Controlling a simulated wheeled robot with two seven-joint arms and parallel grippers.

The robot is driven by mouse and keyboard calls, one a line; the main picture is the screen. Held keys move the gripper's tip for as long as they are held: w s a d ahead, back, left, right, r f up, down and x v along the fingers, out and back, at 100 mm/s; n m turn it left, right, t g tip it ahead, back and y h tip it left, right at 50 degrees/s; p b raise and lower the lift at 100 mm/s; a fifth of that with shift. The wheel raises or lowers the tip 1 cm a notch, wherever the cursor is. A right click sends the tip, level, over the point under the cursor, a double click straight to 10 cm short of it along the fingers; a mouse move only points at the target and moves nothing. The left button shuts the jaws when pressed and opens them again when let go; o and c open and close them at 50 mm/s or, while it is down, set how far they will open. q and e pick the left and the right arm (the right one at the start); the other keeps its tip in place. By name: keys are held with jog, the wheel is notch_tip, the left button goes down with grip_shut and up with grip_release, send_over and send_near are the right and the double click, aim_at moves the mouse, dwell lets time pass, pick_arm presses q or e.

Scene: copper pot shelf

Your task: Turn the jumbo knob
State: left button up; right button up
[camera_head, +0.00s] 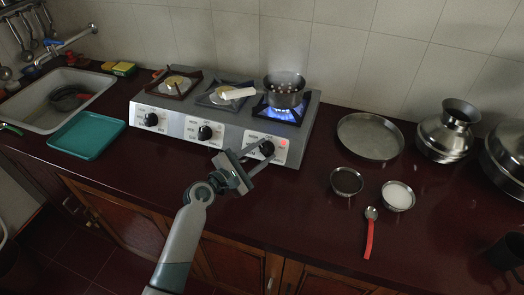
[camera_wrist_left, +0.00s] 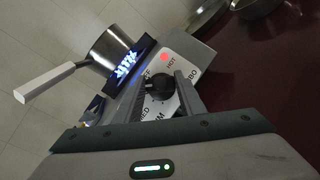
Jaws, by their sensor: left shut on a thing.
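The jumbo knob (camera_head: 267,147) is the black knob at the right end of the steel stove's front panel (camera_head: 228,133). My left gripper (camera_head: 261,153) reaches it from the front, its two fingers on either side of the knob and shut on it. In the left wrist view the knob (camera_wrist_left: 158,86) sits between the fingertips, partly hidden by them. A red light (camera_head: 284,143) glows beside the knob. A blue flame (camera_head: 272,110) burns under the steel pan (camera_head: 285,92) on the right burner. My right gripper is not in view.
Two more knobs (camera_head: 205,132) (camera_head: 151,119) sit to the left. The pan's white handle (camera_head: 239,94) points left over the middle burner. A steel plate (camera_head: 371,136), two small bowls (camera_head: 347,181) and a red-handled spoon (camera_head: 370,232) lie to the right. The counter front is clear.

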pick_arm(q)
jog(key=m+g+p, duration=0.1)
jog(key=m, duration=0.1)
jog(key=m+g+p, duration=0.1)
jog(key=m, duration=0.1)
jog(key=m+g+p, duration=0.1)
jog(key=m, duration=0.1)
jog(key=shift+w+a+r+g, duration=0.1)
jog(key=shift+r+g, duration=0.2)
jog(key=shift+m+g+p, duration=0.5)
jog(key=shift+m+p, duration=0.15)
jog(key=shift+m, duration=0.55)
jog(key=shift+f+m+g+y+p, duration=0.1)
jog(key=shift+m+g+y+p, duration=0.2)
jog(key=shift+m+g, duration=0.15)
jog(key=o, duration=1)
jog(key=shift+o, duration=0.2)
